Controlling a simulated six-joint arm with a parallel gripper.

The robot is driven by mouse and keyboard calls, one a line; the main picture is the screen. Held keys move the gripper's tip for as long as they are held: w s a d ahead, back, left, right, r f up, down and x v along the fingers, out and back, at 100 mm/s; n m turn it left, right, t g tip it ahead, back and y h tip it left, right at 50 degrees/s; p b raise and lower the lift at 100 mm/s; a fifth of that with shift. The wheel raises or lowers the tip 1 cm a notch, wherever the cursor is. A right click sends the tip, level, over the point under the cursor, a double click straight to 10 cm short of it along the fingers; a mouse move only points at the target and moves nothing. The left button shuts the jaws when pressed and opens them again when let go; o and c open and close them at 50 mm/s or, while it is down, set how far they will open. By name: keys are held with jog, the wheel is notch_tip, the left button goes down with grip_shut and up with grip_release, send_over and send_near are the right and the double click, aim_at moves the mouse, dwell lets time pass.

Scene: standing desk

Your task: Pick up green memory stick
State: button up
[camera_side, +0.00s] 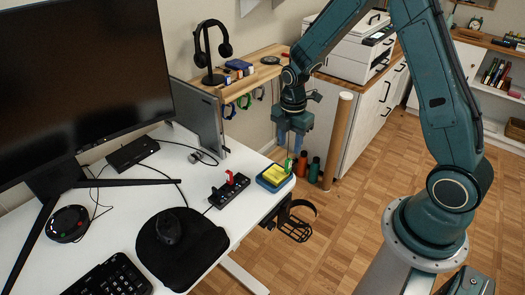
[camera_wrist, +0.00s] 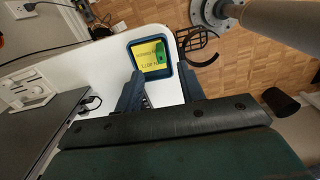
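The green memory stick (camera_wrist: 160,52) lies on a pad of yellow sticky notes (camera_wrist: 146,48) in a blue tray (camera_wrist: 131,60) at the desk's corner. In the side view the green stick (camera_side: 289,164) is small, over the yellow pad (camera_side: 275,174) in the blue tray (camera_side: 268,186). My gripper (camera_side: 290,146) hangs above the tray, pointing down. In the wrist view my gripper's (camera_wrist: 162,82) two fingers are apart with nothing between them. The stick is ahead of the fingertips, near the tray's right side.
A black hub (camera_side: 236,189) with a red stick (camera_side: 229,175) stands on the desk (camera_side: 130,199) left of the tray. A wooden shelf (camera_side: 253,72) with headphones is behind. A cardboard tube (camera_side: 338,135) stands beyond the desk, and a black holder (camera_side: 294,228) hangs from its edge.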

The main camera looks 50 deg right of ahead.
aim_at(289, 160)
jog(key=shift+f, duration=1.9)
jog(key=shift+f, duration=0.1)
jog(key=shift+f, duration=2.5)
grip_shut()
